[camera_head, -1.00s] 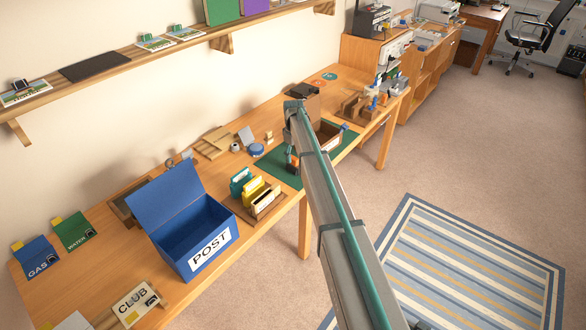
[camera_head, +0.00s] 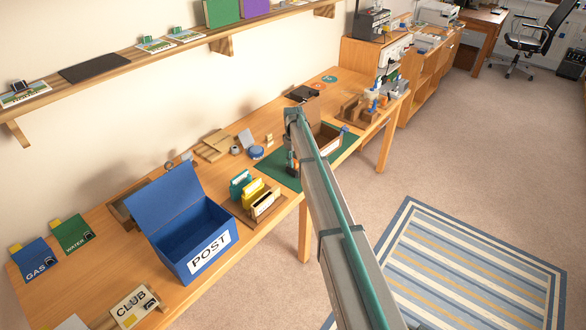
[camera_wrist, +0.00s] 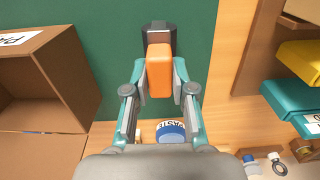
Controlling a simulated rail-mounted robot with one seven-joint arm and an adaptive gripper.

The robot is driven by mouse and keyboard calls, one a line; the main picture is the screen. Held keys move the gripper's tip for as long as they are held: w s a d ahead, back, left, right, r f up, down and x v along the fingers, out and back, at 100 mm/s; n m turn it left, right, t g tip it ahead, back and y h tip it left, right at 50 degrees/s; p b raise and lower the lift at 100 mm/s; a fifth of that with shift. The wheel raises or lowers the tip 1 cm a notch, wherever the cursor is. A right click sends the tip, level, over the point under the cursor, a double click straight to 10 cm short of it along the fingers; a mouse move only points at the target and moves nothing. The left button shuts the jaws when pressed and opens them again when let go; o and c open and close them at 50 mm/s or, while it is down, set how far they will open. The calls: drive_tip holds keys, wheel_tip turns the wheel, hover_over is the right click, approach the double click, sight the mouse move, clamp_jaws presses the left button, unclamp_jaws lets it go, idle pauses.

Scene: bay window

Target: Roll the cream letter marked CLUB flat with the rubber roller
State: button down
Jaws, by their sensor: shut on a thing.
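The cream letter marked CLUB (camera_head: 128,308) lies at the near left end of the desk in the head view, with its printed side up. My gripper (camera_wrist: 159,78) is shut on the orange handle of a tool with a dark end, which looks like the rubber roller (camera_wrist: 159,62). In the head view the roller (camera_head: 291,162) shows at the green mat, partly hidden by my arm. I cannot tell whether it touches the mat. My gripper is far from the CLUB letter, with the blue POST box between them.
The blue POST box (camera_head: 190,262) stands open, lid up. A letter rack (camera_head: 258,212), paste tub (camera_wrist: 171,131) and cardboard box (camera_wrist: 62,75) are near my gripper. The green mat (camera_wrist: 100,30) lies below it. GAS (camera_head: 38,262) and WATER (camera_head: 72,236) envelopes lie at the left.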

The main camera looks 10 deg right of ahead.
drive_tip(key=shift+r, duration=0.15)
drive_tip(key=shift+r+p, duration=1)
drive_tip(key=shift+r, duration=1.9)
